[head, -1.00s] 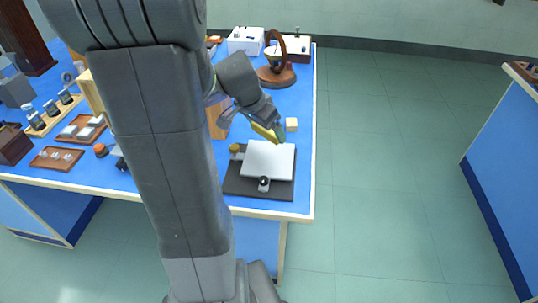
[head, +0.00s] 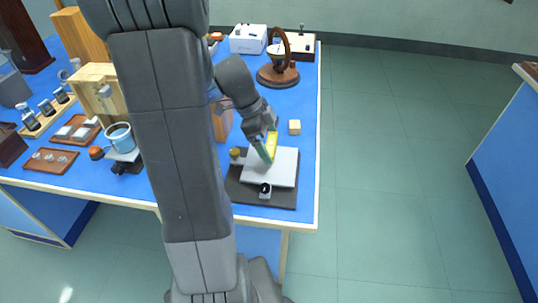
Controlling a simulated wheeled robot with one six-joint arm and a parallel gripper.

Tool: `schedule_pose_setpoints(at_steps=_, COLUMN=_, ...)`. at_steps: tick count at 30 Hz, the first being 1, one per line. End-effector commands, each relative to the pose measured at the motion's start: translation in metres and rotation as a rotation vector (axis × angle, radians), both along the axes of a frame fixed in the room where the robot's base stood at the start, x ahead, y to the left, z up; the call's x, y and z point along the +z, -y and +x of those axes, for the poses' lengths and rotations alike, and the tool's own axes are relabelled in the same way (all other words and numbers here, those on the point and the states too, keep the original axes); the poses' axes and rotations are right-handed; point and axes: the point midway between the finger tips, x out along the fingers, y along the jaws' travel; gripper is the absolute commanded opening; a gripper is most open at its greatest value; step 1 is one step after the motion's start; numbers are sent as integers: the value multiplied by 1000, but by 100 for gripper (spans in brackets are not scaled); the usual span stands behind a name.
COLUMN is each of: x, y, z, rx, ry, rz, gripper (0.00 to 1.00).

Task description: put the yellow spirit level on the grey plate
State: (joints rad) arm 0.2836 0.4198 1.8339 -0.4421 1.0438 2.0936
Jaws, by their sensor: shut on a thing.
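The yellow spirit level (head: 272,142) is in my gripper (head: 268,148), seen in the head view at the back edge of the grey plate (head: 284,170). The level points toward the back, partly hidden by the fingers. My gripper is shut on it. I cannot tell whether the level touches the plate or hangs just above it. The light grey plate lies on a dark base (head: 247,190) near the blue bench's right front corner.
A small pale block (head: 295,127) lies just behind the plate. A wooden stand with a ring (head: 278,70) and a white box (head: 248,39) are farther back. A blue cup (head: 120,137) and wooden trays (head: 50,160) are at the left. My arm hides the middle.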

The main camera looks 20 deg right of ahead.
Motion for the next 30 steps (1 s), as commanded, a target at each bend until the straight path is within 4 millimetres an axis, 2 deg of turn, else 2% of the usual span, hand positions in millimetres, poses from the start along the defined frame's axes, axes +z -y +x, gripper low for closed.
schedule_pose_setpoints(at_steps=12, x=-48, y=0, z=0, rx=1, ry=-1, rz=1, gripper=63)
schedule_pose_setpoints(at_steps=25, x=-54, y=0, z=0, rx=2, ry=2, rz=1, gripper=63)
schedule_pose_setpoints(at_steps=26, x=-53, y=0, z=0, rx=2, ry=2, rz=0, gripper=96)
schedule_pose_setpoints(at_steps=27, x=-52, y=0, z=0, rx=2, ry=2, rz=0, gripper=100)
schedule_pose_setpoints(at_steps=30, x=-52, y=0, z=0, rx=2, ry=2, rz=0, gripper=100)
